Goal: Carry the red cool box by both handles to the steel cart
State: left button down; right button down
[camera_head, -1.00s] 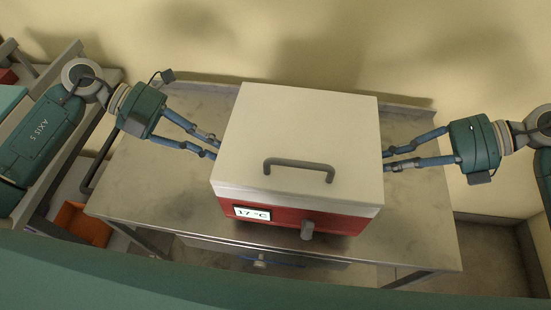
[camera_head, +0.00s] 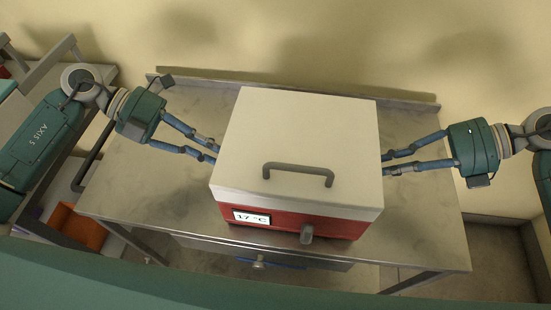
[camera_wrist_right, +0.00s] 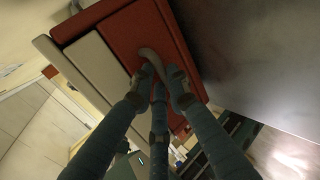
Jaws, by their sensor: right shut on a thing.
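The red cool box (camera_head: 288,219) has a white lid (camera_head: 300,125) with a grey top handle and a display reading 17 °C. It appears level over the middle of the steel cart (camera_head: 135,185); I cannot tell whether its base touches the top. My right gripper (camera_head: 386,163) is at the box's right side, and in the right wrist view its fingers (camera_wrist_right: 160,85) are shut on a grey side handle (camera_wrist_right: 152,60). My left gripper (camera_head: 214,154) reaches the left side; its fingertips and that handle are hidden by the lid.
The cart has a raised back rim (camera_head: 300,89) along the pale wall and bare steel on both sides of the box. A grey shelf frame with an orange bin (camera_head: 80,228) stands at the left. A drawer (camera_head: 265,254) shows under the cart's front.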

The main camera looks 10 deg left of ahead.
pick_arm(q)
jog(key=shift+a+f+b, duration=0.15)
jog(key=shift+f+b, duration=0.4)
jog(key=shift+f, duration=0.1)
pick_arm(e)
jog(key=shift+w+d+f, duration=0.1)
jog(key=shift+d+f, duration=0.05)
jog(key=shift+f, duration=0.55)
pick_arm(q)
jog(key=c, duration=1.7)
grip_release()
pick_arm(e)
jog(key=c, duration=1.7)
grip_release()
jog(key=shift+r, duration=0.1)
pick_arm(q)
jog(key=shift+r, duration=0.1)
pick_arm(e)
jog(key=shift+r, duration=0.1)
pick_arm(q)
jog(key=v, duration=1.1)
jog(key=shift+s+a+r, duration=0.1)
jog(key=shift+a+r, duration=0.15)
jog(key=shift+a, duration=0.1)
pick_arm(e)
jog(key=v, duration=1.1)
jog(key=shift+d+r, duration=0.2)
jog(key=shift+d, duration=0.1)
pick_arm(q)
jog(key=shift+r, duration=0.1)
